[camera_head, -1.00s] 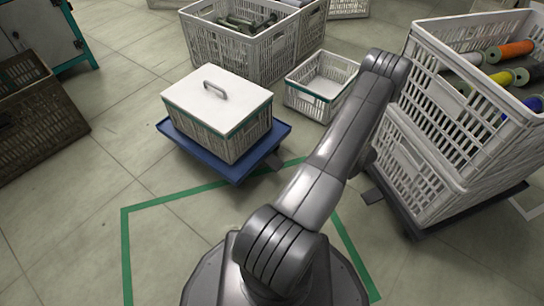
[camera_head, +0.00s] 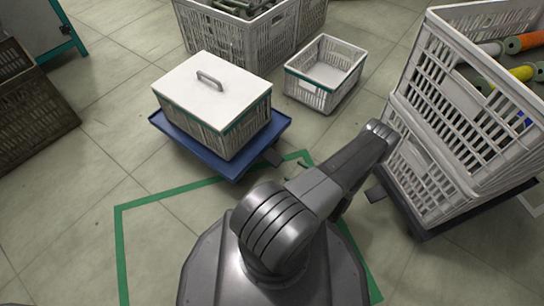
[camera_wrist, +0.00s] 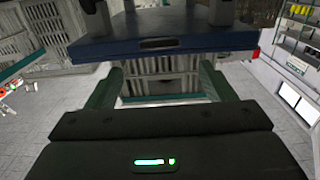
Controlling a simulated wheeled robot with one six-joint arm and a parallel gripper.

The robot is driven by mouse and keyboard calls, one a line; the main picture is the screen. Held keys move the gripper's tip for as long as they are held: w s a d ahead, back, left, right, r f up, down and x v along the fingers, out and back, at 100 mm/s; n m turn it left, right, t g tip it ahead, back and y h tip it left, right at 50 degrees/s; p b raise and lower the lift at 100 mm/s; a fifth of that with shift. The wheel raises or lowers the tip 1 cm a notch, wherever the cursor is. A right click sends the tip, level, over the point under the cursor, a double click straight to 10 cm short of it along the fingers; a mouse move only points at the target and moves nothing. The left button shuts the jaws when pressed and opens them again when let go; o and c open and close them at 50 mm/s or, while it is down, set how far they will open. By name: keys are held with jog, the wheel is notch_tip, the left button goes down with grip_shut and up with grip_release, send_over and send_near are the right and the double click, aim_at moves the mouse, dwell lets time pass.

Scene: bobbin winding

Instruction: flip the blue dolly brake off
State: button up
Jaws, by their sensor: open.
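The blue dolly (camera_head: 232,167) stands on the floor left of my arm in the head view, carrying a lidded white crate (camera_head: 212,90). In the head view my arm mostly hides the gripper. The brake's position is unclear.
A small empty white crate (camera_head: 326,87) stands behind the dolly. Stacked white crates with spools (camera_head: 440,125) stand on a dark dolly close right of my arm. A larger crate (camera_head: 240,45) is at the back. Green floor tape (camera_head: 160,200) marks clear floor.

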aim_at(269, 155)
jog(key=b+x, duration=0.3)
jog(key=x, duration=0.9)
jog(key=shift+w+a, duration=0.15)
jog(key=shift+a, duration=0.15)
